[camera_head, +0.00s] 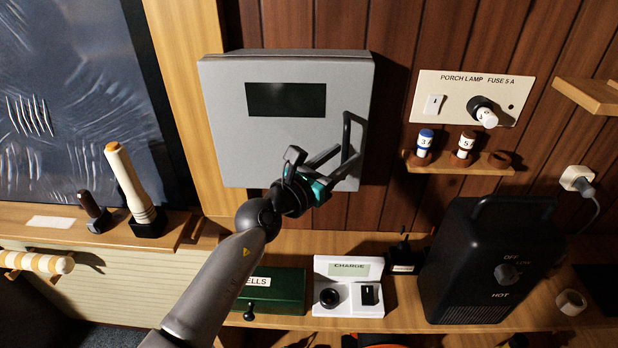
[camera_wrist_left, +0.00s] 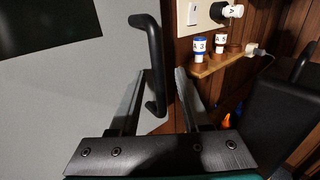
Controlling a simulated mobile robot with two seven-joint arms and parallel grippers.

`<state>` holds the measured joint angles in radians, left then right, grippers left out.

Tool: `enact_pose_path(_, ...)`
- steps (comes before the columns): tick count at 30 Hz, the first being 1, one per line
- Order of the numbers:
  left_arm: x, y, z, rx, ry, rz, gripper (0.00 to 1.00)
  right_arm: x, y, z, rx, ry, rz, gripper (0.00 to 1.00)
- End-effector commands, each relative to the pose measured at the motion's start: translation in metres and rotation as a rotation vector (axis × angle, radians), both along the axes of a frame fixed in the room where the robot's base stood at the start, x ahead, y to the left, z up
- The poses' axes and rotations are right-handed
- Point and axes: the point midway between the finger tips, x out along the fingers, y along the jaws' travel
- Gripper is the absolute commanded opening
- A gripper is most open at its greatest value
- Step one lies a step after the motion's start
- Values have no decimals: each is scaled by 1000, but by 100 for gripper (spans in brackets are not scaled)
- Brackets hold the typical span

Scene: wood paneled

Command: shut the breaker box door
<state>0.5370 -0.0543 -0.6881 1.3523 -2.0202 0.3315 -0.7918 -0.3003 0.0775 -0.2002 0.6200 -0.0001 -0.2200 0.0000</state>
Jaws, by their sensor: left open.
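The grey breaker box (camera_head: 225,130) is on the wood wall, its door facing me with a dark window (camera_head: 286,99) and a black bar handle (camera_head: 347,125) on the right side. No gap at the door edge shows clearly, so I cannot tell if it is fully shut. My left gripper (camera_head: 348,154) is open at the handle's lower part. In the left wrist view, the lower end of the handle (camera_wrist_left: 153,60) lies between the two open fingers (camera_wrist_left: 160,75); contact is not clear. My right gripper is not in view.
Right of the box are a porch lamp fuse panel (camera_head: 475,97) and a small shelf (camera_head: 450,165) with fuses. Below stand a green box (camera_head: 275,290), a white charger (camera_head: 348,296) and a black heater (camera_head: 490,255). A torch (camera_head: 130,180) stands left.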

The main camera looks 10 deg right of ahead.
Motion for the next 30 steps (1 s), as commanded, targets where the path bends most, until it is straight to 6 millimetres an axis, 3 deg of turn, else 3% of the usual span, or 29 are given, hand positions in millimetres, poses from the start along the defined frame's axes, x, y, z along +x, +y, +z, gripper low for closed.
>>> enact_pose_path(8,-25,35,0,2,1,1,47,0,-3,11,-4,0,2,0)
enact_pose_path(21,-67,93,-1,2,0,0,47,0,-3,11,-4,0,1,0)
enact_pose_path(30,-81,112,0,0,1,0,47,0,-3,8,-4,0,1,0)
